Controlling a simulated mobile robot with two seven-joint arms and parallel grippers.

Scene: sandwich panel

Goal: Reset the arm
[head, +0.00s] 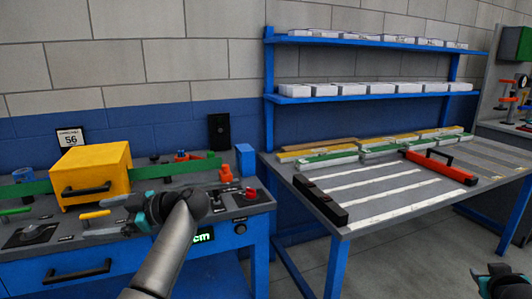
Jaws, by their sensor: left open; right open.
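My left gripper (101,217) is over the left workbench, on an arm that rises from the bottom of the head view. My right gripper (482,277) shows only in part at the bottom right corner. Its fingers are apart and it looks empty, in front of the right table.
The left workbench (245,265) carries a yellow box (90,168) with a black handle, a green bar (170,169) and a red button (250,193). The right table (360,218) holds pale strips, an orange-red bar (438,169) and a black block (320,199). Blue shelves (360,93) hold white boxes.

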